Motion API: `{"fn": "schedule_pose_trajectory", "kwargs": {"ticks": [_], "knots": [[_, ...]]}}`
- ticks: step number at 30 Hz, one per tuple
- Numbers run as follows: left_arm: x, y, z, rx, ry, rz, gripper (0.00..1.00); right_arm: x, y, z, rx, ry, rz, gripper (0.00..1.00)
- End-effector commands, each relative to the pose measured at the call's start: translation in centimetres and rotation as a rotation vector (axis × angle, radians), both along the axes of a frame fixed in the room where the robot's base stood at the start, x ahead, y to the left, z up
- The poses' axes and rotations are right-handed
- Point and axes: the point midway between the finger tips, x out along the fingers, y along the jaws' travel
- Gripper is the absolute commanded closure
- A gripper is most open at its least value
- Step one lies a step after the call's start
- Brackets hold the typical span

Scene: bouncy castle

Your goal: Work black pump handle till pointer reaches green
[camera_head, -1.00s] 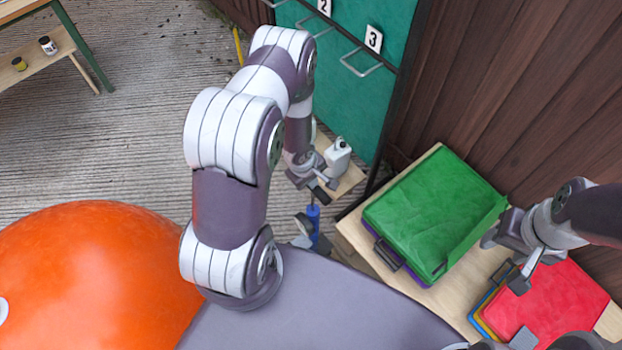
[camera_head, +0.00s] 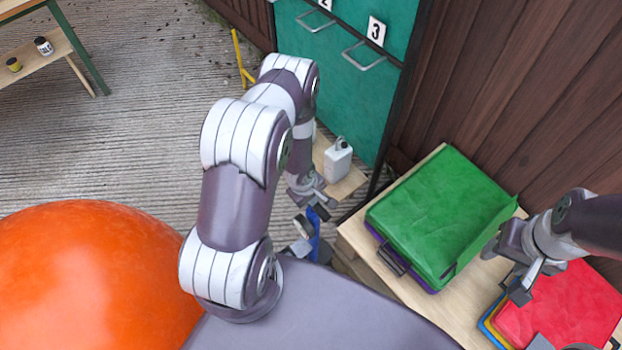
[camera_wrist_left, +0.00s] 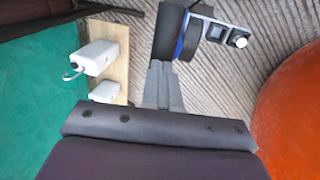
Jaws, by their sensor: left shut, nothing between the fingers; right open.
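The pump stands behind my grey body edge in the head view, with a blue part (camera_head: 314,246) and a black handle (camera_head: 320,212) on top. In the left wrist view the black handle (camera_wrist_left: 168,32) lies just beyond my fingertips, with blue beside it. My left gripper (camera_head: 314,201) is shut and empty, right at the handle; its closed fingers show in the wrist view (camera_wrist_left: 161,70). A small dark and white fitting (camera_wrist_left: 228,35) sits beside the pump. I cannot make out a pointer or green zone. My right gripper (camera_head: 507,270) is open and empty.
A white jug (camera_head: 338,160) stands on a wooden board behind the pump. Green folded fabric (camera_head: 440,215) and red fabric (camera_head: 560,308) lie on a wooden table at right, under my right arm. A large orange ball shape (camera_head: 90,280) fills the lower left.

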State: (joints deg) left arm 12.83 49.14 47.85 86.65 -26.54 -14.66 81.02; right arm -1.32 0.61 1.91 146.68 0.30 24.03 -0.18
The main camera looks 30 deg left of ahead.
Motion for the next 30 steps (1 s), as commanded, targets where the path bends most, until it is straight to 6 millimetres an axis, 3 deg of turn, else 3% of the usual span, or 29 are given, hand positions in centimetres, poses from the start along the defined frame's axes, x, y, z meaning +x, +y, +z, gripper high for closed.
{"fn": "schedule_pose_trajectory", "kwargs": {"ticks": [2,8,10,15,21,30], "knots": [[-0.5,-0.1,0.7,-0.001,0.010,-0.001,1.00,0.0,0.0,0.9,0.000,0.000,0.000,0.45],[-0.9,0.0,5.7,0.001,0.004,-0.002,1.00,0.0,0.0,5.7,0.000,0.000,0.000,0.45],[-1.1,0.2,6.3,0.002,0.000,-0.002,1.00,0.0,0.0,4.4,0.000,-0.001,0.000,0.45],[-1.8,0.5,10.2,0.003,0.000,-0.002,1.00,0.0,0.0,5.0,0.000,0.000,0.000,0.45],[-2.3,0.7,13.2,0.002,-0.003,-0.001,1.00,0.0,0.0,5.5,0.000,0.000,0.000,0.45],[-2.5,0.7,13.9,0.002,-0.002,-0.003,1.00,0.0,0.0,5.6,0.000,0.000,0.000,0.45]]}}
